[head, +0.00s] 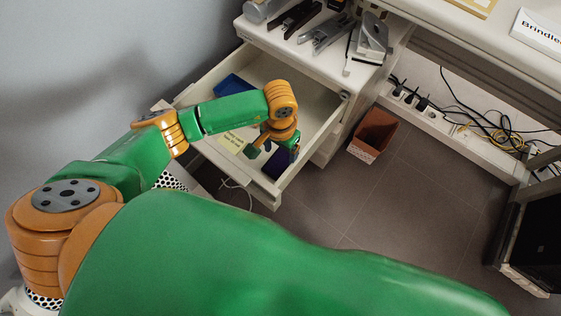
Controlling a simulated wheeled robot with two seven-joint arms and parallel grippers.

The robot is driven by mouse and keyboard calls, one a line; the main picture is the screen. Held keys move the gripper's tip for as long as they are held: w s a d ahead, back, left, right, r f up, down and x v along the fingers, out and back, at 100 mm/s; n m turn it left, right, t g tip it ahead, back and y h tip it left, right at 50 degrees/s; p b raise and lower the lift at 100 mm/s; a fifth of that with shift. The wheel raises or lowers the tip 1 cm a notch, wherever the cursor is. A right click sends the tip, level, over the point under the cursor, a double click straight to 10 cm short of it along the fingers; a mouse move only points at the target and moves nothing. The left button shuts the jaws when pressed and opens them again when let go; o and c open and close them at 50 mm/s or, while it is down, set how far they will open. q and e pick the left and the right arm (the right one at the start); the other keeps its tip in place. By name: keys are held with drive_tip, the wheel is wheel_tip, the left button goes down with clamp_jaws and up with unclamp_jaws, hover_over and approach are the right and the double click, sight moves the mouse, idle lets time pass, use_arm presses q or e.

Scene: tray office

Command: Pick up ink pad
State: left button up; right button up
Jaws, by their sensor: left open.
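An open white drawer (217,165) slides out under a desk. A dark blue-purple flat object (277,163), which looks like the ink pad, lies in its front right corner. My left gripper (273,150) is open and reaches down into the drawer, right at this object and partly covering it. I cannot tell whether the fingers touch it. A brighter blue flat object (232,85) lies at the drawer's back left, partly behind my left arm. My right gripper is not in view.
A pale yellow note (232,143) lies in the drawer. Staplers and a punch (370,42) stand on the desktop above. A brown bin (373,134) stands on the floor right of the drawer. Cables (492,135) and a power strip lie farther right. The middle floor is clear.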

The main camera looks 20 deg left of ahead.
sight(280, 160)
use_arm(q)
wheel_tip(280, 160, down, 4)
drive_tip(key=shift+w+b, duration=0.15)
drive_tip(key=shift+b, duration=0.25)
drive_tip(key=shift+r, duration=0.1)
drive_tip(key=c, duration=1.1)
